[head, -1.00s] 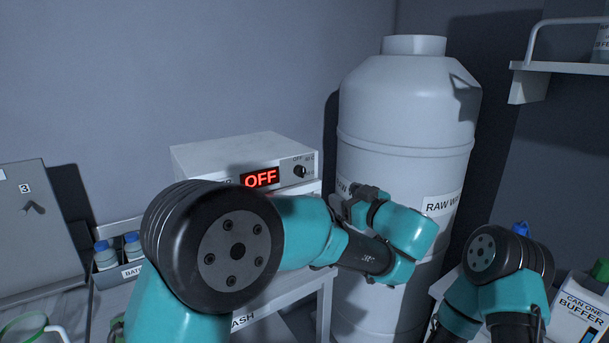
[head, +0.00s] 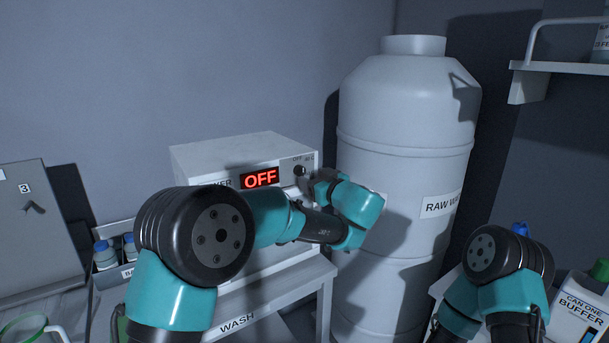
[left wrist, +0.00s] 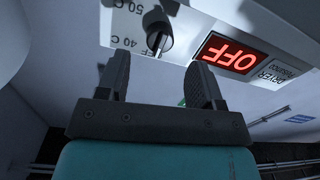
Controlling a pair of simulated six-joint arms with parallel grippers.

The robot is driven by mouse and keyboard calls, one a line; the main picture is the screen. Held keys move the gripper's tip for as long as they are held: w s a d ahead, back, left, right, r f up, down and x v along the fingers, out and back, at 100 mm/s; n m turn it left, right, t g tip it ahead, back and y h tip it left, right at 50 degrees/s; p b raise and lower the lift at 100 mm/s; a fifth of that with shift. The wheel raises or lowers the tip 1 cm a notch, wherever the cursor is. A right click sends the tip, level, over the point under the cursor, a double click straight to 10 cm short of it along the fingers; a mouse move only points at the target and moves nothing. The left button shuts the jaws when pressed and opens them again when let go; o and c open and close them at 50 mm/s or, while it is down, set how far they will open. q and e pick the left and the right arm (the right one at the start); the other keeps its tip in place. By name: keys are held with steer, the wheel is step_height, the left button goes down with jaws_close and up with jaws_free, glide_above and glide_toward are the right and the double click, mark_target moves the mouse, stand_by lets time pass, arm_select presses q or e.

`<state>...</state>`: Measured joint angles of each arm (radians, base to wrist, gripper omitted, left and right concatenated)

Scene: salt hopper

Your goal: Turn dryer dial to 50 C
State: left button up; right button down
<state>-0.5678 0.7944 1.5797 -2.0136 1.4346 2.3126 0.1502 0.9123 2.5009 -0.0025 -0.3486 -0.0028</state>
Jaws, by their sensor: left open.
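The dryer (head: 240,155) is a white box with a red display (head: 260,177) reading OFF. Its black dial (head: 300,171) is at the right of the front panel. In the left wrist view the dial (left wrist: 158,38) appears upside down beside the 40 C and 50 C marks, and the display (left wrist: 228,54) is to its right. My left gripper (head: 312,180) is just below and in front of the dial. In the left wrist view its open fingers (left wrist: 162,82) point toward the panel with the dial beyond the gap, apart from it. My right gripper is not in view.
A large white raw-water tank (head: 405,120) stands close to the right of the dryer. A stand labelled WASH (head: 290,285) is below the dryer. Bottles (head: 105,253) are at left, and a buffer container (head: 580,308) is at lower right.

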mark_target(303, 173)
arm_select(q)
steer(key=shift+x, duration=2.35)
steer(key=c, duration=0.9)
steer(key=shift+c, duration=0.2)
